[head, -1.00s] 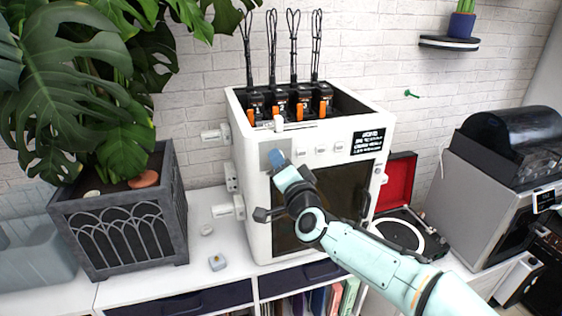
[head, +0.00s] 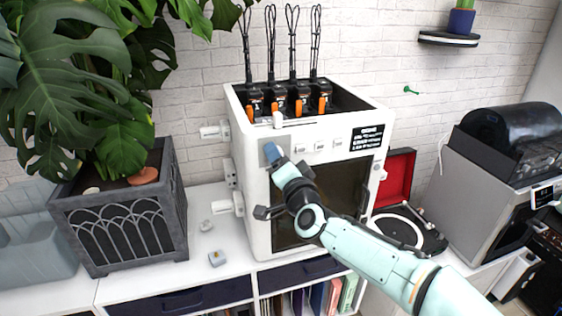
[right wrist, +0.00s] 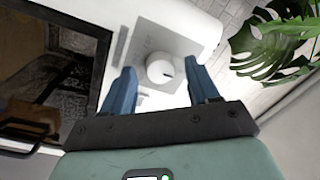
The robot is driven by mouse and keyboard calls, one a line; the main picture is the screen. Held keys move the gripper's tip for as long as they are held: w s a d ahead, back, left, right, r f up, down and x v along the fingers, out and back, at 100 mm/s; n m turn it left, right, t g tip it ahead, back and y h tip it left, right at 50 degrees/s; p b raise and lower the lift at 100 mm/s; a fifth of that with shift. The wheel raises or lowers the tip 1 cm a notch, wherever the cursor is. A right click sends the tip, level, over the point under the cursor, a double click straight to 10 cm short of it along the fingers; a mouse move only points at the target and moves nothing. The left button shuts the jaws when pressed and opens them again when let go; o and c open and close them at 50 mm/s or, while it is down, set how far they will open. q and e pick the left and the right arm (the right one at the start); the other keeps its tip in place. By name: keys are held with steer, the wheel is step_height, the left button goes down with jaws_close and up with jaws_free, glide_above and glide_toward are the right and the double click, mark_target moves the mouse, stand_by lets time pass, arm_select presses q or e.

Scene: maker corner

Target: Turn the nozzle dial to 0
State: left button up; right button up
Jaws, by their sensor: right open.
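A white box-shaped 3D printer (head: 250,205) stands on the white cabinet top. In the right wrist view, a round white dial (right wrist: 158,70) with a short dark mark sits on a grey plate (right wrist: 150,38) on the printer's front. The mark lies towards the right of the dial in that view; I cannot read any numbers. My right gripper (right wrist: 163,82) is open, its blue fingers on either side of the dial; I cannot tell whether they touch it. In the head view, my right gripper (head: 271,152) covers the dial at the printer's upper left front. My left gripper is not in view.
A large plant in a grey planter (head: 125,225) stands left of the printer. A red-lidded record player (head: 400,175) and a grey machine (head: 480,190) stand to the right. Small items (head: 216,258) lie on the cabinet top between planter and printer.

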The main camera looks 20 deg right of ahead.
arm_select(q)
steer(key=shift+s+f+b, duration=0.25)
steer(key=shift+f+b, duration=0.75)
arm_select(e)
steer(key=s, duration=1.3)
steer(key=shift+s+d+f, duration=0.2)
steer(key=shift+d+f, duration=0.15)
steer(key=shift+d, duration=0.05)
